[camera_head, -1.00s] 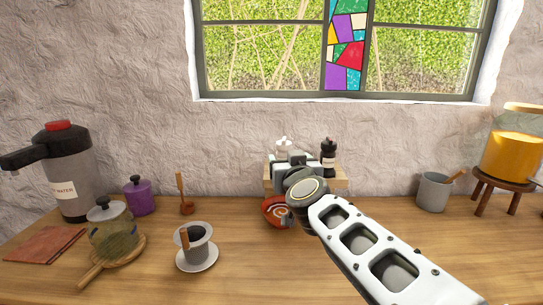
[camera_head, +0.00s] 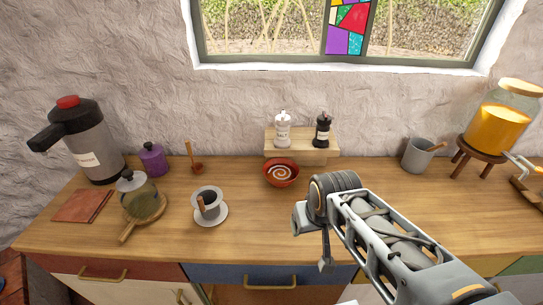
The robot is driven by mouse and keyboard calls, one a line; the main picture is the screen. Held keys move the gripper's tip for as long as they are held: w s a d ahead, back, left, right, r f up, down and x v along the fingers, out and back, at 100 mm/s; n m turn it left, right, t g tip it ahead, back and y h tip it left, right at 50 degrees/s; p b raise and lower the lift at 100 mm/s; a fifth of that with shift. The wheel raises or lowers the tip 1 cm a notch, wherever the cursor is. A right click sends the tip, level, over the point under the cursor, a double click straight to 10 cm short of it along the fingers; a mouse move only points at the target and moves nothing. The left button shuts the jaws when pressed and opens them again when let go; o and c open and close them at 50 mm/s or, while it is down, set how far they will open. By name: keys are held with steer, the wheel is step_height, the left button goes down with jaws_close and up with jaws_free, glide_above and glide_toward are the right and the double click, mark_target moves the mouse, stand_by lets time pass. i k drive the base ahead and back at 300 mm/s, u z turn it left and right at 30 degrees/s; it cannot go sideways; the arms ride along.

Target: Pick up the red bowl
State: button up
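The red bowl (camera_head: 281,173) stands upright on the wooden counter, just in front of a small wooden riser. It has a pale spiral on its inside and is fully in view. My gripper (camera_head: 311,247) hangs over the front part of the counter, to the right of the bowl and nearer to me, apart from it. One finger shows pointing down near the counter's front edge. The rest of the gripper is partly hidden by the wrist, so its opening is unclear.
The riser (camera_head: 303,150) holds a white salt shaker (camera_head: 283,132) and a black shaker (camera_head: 322,132). A cup on a saucer (camera_head: 220,218) stands left of the bowl. A grey mug (camera_head: 416,156) and a glass jar on a stool (camera_head: 500,120) stand right. The counter before the bowl is clear.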

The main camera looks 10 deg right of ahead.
mark_target(281, 173)
steer(key=k, duration=1)
steer(key=u, duration=1.7)
steer(key=i, duration=1.1)
steer(key=z, duration=1.95)
steer(key=i, duration=0.5)
steer(key=z, duration=0.1)
